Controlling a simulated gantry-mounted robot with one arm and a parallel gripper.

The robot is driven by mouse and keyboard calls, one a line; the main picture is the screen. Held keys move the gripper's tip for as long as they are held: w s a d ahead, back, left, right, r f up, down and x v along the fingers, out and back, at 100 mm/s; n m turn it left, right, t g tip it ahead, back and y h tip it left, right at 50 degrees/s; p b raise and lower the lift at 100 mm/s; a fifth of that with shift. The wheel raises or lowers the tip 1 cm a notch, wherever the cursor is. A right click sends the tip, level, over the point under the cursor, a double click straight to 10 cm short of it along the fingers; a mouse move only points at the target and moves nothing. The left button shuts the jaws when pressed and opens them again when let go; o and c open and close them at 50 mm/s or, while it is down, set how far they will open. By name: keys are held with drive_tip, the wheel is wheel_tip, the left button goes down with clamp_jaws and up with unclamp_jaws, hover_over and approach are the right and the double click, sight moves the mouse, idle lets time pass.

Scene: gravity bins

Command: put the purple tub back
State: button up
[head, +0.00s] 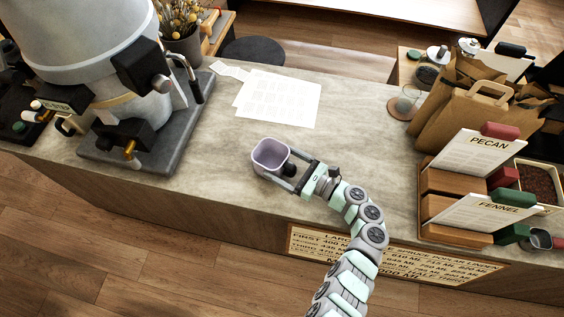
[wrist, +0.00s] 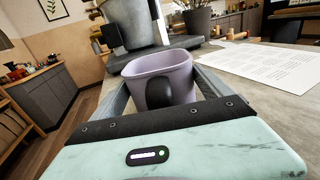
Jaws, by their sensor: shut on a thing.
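The purple tub (head: 271,154) is a small, pale purple, open-topped container over the middle of the counter in the head view. My gripper (head: 284,171) is shut on it, with a finger along either side. The wrist view also shows the purple tub (wrist: 163,85) upright between the fingers of my gripper (wrist: 160,98), with a dark rounded part on its near side. Its inside looks empty as far as it shows. Whether its base touches the counter I cannot tell.
A large grey machine (head: 90,50) stands on the counter's left. Paper sheets (head: 280,98) lie behind the tub. At the right are a paper bag (head: 460,105) and wooden holders with cards marked PECAN (head: 478,152) and FENNEL (head: 484,214). The counter (head: 350,130) between is mostly clear.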

drive_tip(key=shift+f, duration=0.4)
drive_tip(key=o, duration=1.8)
drive_tip(key=shift+o, duration=0.2)
drive_tip(key=shift+d, duration=0.15)
drive_tip(key=v, duration=1)
drive_tip(key=shift+s+d, duration=0.15)
drive_tip(key=shift+d, duration=0.1)
